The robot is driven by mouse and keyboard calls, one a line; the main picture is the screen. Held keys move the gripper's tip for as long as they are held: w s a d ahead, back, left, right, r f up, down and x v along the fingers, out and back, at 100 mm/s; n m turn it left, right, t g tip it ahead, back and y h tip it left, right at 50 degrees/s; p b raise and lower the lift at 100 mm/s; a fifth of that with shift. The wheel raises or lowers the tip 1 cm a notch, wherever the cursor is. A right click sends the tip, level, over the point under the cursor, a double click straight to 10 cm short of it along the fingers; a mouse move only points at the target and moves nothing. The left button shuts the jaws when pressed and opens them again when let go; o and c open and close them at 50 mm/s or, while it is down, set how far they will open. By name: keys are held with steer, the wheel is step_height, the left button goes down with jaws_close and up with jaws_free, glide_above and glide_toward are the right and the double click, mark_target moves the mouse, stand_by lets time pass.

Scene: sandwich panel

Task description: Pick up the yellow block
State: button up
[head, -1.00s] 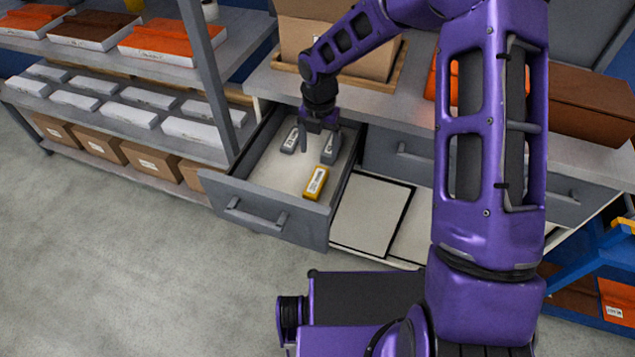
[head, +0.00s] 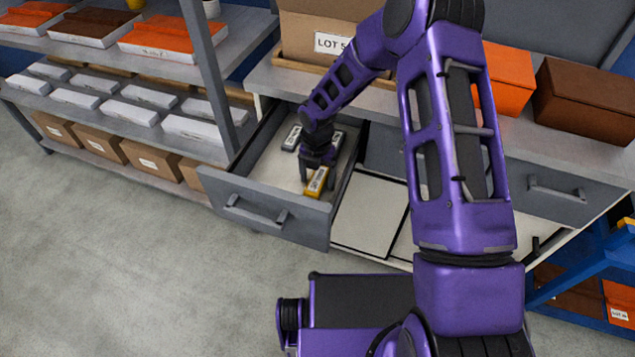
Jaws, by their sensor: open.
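The yellow block (head: 316,184) lies in the open grey drawer (head: 262,212), near the drawer's front right corner. It has a pale label on its top. My gripper (head: 317,178) is down in the drawer at the block, with its fingers open on either side of it or just above it; the exact height is hard to tell. The gripper's body hides part of the block's far end.
Two grey blocks lie farther back in the drawer, one at the left (head: 292,138) and one partly hidden behind my gripper (head: 337,141). The drawer walls stand close around. A shelf post (head: 207,75) rises to the left, and a cardboard box (head: 318,30) stands on the counter above.

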jaws_close()
stand_by(0.4)
steer(key=shift+r, duration=0.1)
